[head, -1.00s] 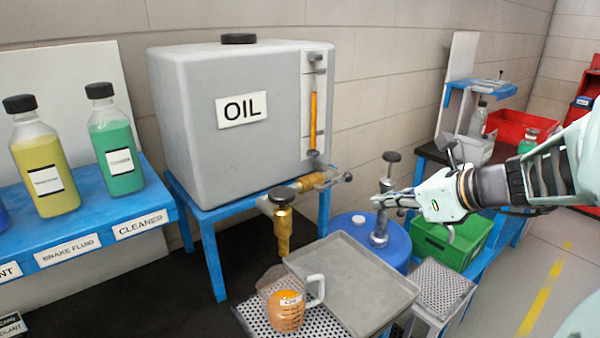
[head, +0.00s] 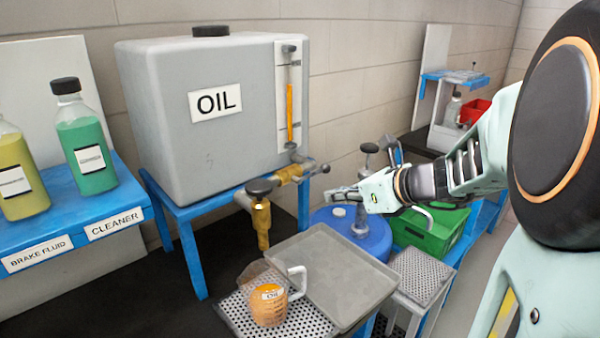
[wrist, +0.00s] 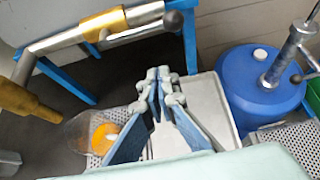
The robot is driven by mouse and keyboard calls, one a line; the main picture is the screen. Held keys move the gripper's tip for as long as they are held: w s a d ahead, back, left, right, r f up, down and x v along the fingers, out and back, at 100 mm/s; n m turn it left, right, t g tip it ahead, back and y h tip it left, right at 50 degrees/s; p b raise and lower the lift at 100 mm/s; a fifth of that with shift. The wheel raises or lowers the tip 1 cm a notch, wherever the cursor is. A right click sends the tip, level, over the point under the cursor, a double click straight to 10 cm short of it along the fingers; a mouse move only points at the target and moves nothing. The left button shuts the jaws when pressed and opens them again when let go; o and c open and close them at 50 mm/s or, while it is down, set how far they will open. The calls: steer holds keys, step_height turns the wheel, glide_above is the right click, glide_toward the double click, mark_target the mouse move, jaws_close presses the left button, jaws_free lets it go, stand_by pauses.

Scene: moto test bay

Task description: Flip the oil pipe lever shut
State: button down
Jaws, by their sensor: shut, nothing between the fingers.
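The oil pipe (head: 290,173) runs out of the grey OIL tank (head: 160,130) as brass and steel, ending in a brass spout (head: 261,222). Its lever ends in a dark ball knob (head: 324,168), which sticks out to the right; the knob also shows at the top of the wrist view (wrist: 173,20). My gripper (head: 330,194) is shut and empty, just below and near the knob, apart from it as far as I can see. In the wrist view its fingertips (wrist: 158,75) meet below the lever. A clear jug (head: 268,303) with orange oil stands under the spout.
A blue drum (head: 375,240) with a metal pump (head: 364,185) stands behind my gripper. Bottles (head: 88,150) stand on the blue shelf at left. A green crate (head: 435,235) is at right.

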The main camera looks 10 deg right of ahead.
mark_target(312, 173)
steer(key=w+a+r, duration=0.1)
steer(key=w+a+r+p, duration=0.1)
steer(key=w, duration=0.1)
steer(key=shift+r, duration=0.15)
steer(key=shift+d, duration=0.1)
stand_by(0.6)
steer(key=shift+r, duration=0.15)
